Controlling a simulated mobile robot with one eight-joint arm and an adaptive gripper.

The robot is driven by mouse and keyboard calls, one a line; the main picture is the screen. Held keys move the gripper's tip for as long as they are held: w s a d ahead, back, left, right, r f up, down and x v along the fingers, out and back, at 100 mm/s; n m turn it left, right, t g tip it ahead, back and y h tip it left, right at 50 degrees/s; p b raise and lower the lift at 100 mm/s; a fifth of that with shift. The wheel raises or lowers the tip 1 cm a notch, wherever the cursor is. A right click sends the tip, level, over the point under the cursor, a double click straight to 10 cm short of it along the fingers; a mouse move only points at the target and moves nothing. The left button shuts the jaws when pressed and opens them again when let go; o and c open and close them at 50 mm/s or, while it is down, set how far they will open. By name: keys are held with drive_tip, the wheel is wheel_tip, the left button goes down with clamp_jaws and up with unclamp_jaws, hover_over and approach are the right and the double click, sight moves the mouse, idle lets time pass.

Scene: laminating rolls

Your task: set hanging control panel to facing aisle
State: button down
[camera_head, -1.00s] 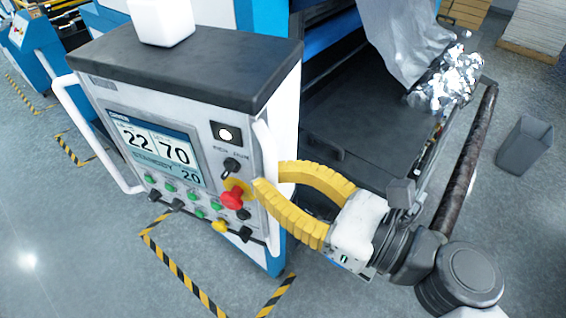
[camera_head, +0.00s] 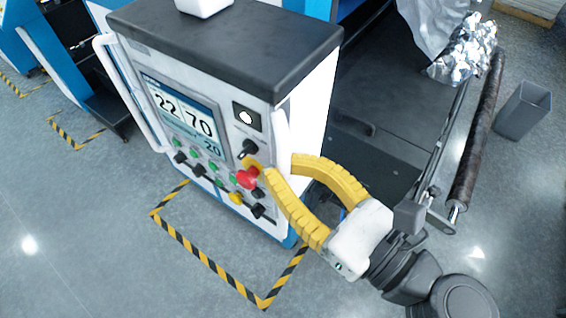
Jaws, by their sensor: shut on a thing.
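The control panel (camera_head: 187,101) is a white box with a dark top, a screen reading 22 and 70, a red stop button (camera_head: 246,179) and rows of knobs. Its face is turned toward the lower left of the view. A white handle bar stands on each side: the left handle (camera_head: 128,95) and the right handle (camera_head: 282,138). My gripper (camera_head: 280,166), with yellow ribbed fingers, is shut around the right handle. The fingertips lie close to the red button. Part of the handle is hidden by the fingers.
A striped floor marking (camera_head: 208,262) lies below the panel. A dark roller (camera_head: 477,135) and crumpled foil (camera_head: 466,52) are on the machine at the right. A grey bin (camera_head: 522,110) stands on the floor beyond. The floor at lower left is clear.

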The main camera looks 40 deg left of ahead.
sight(287, 137)
drive_tip(key=c, duration=1.6)
unclamp_jaws()
drive_tip(key=shift+d, duration=0.1)
drive_tip(key=shift+o, duration=1.1)
drive_tip(key=shift+d, duration=0.2)
drive_tip(key=shift+a+r, duration=0.1)
drive_tip(key=shift+a, duration=0.1)
drive_tip(key=shift+r, duration=0.25)
wheel_tip(287, 137, up, 9)
drive_tip(key=shift+d+r, duration=0.15)
drive_tip(key=shift+r, duration=0.05)
